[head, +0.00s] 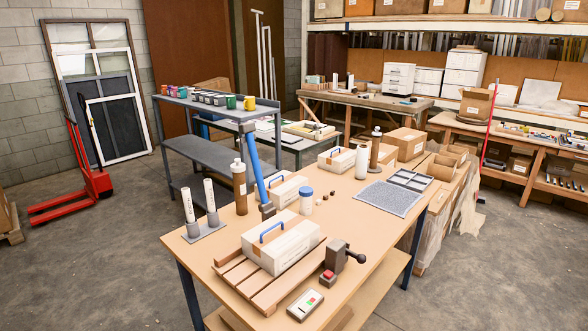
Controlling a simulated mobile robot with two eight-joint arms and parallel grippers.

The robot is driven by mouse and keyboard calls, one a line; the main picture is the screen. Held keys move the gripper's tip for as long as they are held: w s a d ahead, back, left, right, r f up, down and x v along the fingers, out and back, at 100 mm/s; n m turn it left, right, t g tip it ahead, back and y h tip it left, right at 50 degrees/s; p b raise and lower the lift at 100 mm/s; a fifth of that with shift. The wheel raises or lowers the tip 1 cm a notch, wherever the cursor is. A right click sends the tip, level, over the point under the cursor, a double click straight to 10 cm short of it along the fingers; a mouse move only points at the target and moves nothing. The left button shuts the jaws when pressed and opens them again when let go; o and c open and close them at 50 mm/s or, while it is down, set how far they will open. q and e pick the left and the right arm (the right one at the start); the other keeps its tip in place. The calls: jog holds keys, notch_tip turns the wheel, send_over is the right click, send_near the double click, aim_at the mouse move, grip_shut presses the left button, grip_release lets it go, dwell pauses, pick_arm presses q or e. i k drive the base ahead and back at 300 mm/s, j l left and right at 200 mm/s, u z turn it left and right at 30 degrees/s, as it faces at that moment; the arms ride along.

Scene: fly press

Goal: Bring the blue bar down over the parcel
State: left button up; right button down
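The blue bar (256,165) stands up from a dark grey-blue foot (267,210) on the workbench, leaning slightly to the left at its top. It is behind the nearest parcel (290,246), a pale box with a brown label and a blue handle (270,230) on top. This parcel lies on wooden slats (245,279) at the front of the bench. The bar is up and clear of the parcel. Neither of my grippers shows in the head view.
A dark clamp-like device with a red button (327,275) stands right of the parcel, near a small control box (305,304). Two upright white tubes (211,200) are at left. A grey mat (390,197) lies right.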

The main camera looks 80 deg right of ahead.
aim_at(247, 127)
jog(key=i+l+z, duration=0.15)
jog(key=i+z, duration=0.65)
jog(key=i+j+z, duration=0.1)
jog(key=i+z, duration=0.6)
jog(key=z, duration=0.25)
jog(key=i+z, duration=0.25)
jog(key=z, duration=0.25)
jog(key=i+j+z, duration=0.2)
jog(key=z, duration=0.3)
jog(key=i+j+z, duration=0.1)
jog(key=i+z, duration=0.15)
jog(key=z, duration=0.15)
jog(key=i+j+z, duration=0.2)
jog(key=z, duration=0.2)
jog(key=i+j+z, duration=0.2)
jog(key=z, duration=0.2)
jog(key=i+l+z, duration=0.15)
jog(key=l, duration=0.3)
jog(key=u, duration=0.05)
